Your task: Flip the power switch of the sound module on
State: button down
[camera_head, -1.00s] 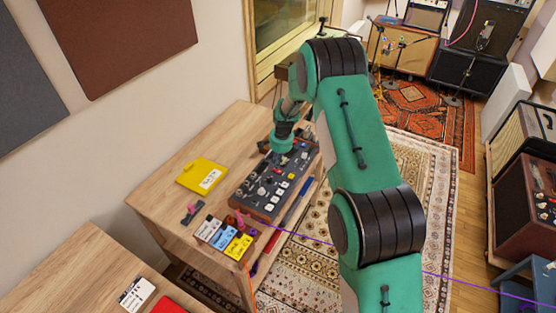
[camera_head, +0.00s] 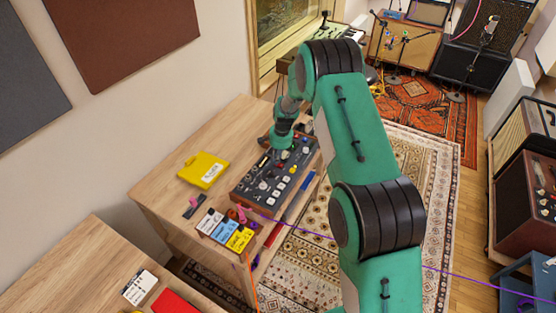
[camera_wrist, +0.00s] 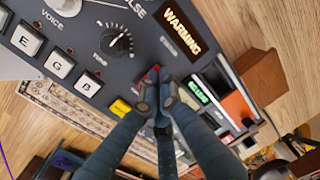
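The sound module (camera_head: 262,184) is a dark panel with knobs, white keys and coloured buttons, lying on the wooden table. In the wrist view its dark face (camera_wrist: 140,72) fills the upper part, with an amber lit display (camera_wrist: 182,31) and a small green lit display (camera_wrist: 197,91). My gripper (camera_wrist: 158,93) has its fingertips together, with no visible object between them. They are over the panel, close beside a small red switch-like part (camera_wrist: 151,72), which they partly cover. Contact and the switch's position cannot be told. In the head view my wrist hides the module's far end.
A yellow folder-like item (camera_head: 204,169) lies left of the module. White, blue and yellow labelled boxes (camera_head: 226,230) stand at its near end. A second wooden table (camera_head: 78,268) is at the lower left. A patterned rug (camera_head: 310,235) covers the floor to the right.

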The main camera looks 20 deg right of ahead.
aim_at(282, 165)
jog(key=shift+s+f, duration=0.4)
jog(key=shift+f, duration=0.1)
jog(key=shift+s+d+f, duration=0.15)
jog(key=shift+s+d, duration=0.4)
jog(key=shift+s, duration=0.2)
notch_tip(282, 165, up, 15)
jog(key=d+p, duration=0.1)
jog(key=p, duration=0.2)
jog(key=shift+w+a+b, duration=0.1)
jog(key=shift+w+b, duration=0.05)
jog(key=shift+b, duration=1.15)
jog(key=shift+w+r+b, duration=0.1)
jog(key=shift+r+b, duration=0.15)
jog(key=shift+b, duration=0.25)
jog(key=shift+r, duration=0.1)
